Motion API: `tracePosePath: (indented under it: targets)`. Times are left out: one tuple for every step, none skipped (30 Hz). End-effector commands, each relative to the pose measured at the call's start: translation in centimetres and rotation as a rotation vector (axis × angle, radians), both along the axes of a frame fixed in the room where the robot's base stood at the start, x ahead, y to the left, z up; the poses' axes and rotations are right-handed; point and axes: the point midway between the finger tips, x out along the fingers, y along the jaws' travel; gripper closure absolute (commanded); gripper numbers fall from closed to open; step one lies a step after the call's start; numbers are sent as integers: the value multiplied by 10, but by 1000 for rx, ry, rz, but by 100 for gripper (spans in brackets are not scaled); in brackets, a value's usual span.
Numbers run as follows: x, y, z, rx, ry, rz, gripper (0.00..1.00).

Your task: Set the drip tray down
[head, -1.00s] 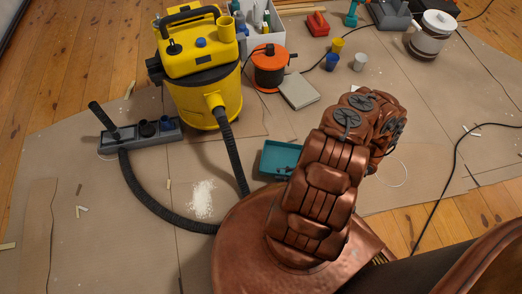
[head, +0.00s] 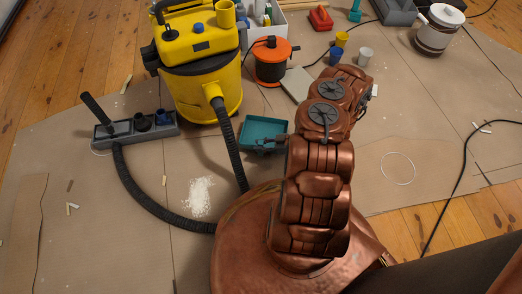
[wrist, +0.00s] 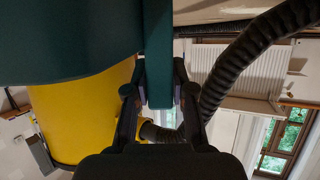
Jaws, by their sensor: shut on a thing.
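The drip tray is a shallow teal tray (head: 264,126), seen in the head view just right of the yellow vacuum's hose. Its open side faces up and it looks about level. The tray's dark underside or body fills the upper left there. I cannot tell how high the tray is above the floor covering.
A yellow vacuum (head: 203,75) stands left of the tray, its black hose (head: 233,155) passing close by. White powder (head: 200,196) lies below left. An orange reel (head: 270,62) and a flat grey-beige box (head: 299,84) lie behind. Bare cardboard (head: 400,130) spreads to the right.

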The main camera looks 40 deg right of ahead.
Motion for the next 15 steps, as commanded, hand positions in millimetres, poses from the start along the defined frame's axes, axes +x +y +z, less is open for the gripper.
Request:
tracePosePath:
  targets:
    - [0,1,-10,0,0,1,100]
    - [0,1,-14,0,0,1,100]
    - [-1,1,-19,1,1,1,100]
    - [-1,1,-23,1,1,1,100]
    - [-1,1,-26,2,2,0,100]
    - [-1,1,-29,2,1,-1,100]
    - [-1,1,-30,2,1,-1,100]
    - [-1,1,-31,2,1,-1,100]
    - [-1,1,-30,2,1,-1,100]
    - [-1,0,-29,2,1,-1,100]
    - [-1,0,-29,2,1,-1,100]
    - [-1,0,-28,2,1,-1,100]
    - [-1,0,-28,2,1,-1,100]
    - [-1,0,-28,1,0,0,100]
    - [-1,0,-28,1,1,0,100]
